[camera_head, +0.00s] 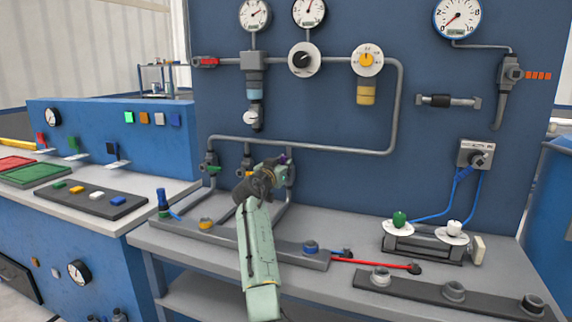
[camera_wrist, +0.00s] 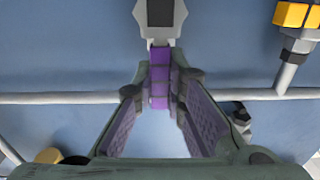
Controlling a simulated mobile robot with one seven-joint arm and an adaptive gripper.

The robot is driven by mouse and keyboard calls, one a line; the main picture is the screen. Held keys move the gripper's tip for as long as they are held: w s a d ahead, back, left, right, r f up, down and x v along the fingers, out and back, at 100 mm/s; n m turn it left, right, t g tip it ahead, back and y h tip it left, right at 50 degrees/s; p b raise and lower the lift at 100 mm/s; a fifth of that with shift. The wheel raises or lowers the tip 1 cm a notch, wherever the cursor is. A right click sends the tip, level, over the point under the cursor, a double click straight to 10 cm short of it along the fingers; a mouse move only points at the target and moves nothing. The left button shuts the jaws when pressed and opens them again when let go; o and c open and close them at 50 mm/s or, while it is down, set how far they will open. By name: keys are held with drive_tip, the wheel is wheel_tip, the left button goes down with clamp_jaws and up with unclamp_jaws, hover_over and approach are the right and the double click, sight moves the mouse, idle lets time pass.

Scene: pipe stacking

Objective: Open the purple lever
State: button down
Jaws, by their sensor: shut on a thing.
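The purple lever (camera_wrist: 159,80) points straight down the picture from a grey valve body (camera_wrist: 160,35) at the top middle of the wrist view. My gripper (camera_wrist: 161,94) has its two fingertips close on either side of the lever and is shut on it. In the head view my gripper (camera_head: 281,167) is at the right-hand valve of the lower pipe row. Only a small purple bit of the lever (camera_head: 284,158) shows there, and my gripper and arm hide most of that valve.
A green-levered valve (camera_head: 211,167) and a yellow-levered valve (camera_head: 246,164) stand close to the left of my gripper. A grey pipe (camera_head: 330,149) runs across the blue panel (camera_head: 325,110) behind. Below is a grey bench (camera_head: 345,295) with a peg strip and a red rod (camera_head: 375,264).

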drive_tip(key=shift+a+n, duration=0.1)
drive_tip(key=shift+n, duration=0.2)
drive_tip(key=c, duration=1.6)
unclamp_jaws()
drive_tip(key=shift+r, duration=0.1)
wheel_tip(320, 180, up, 10)
drive_tip(key=shift+f, duration=0.1)
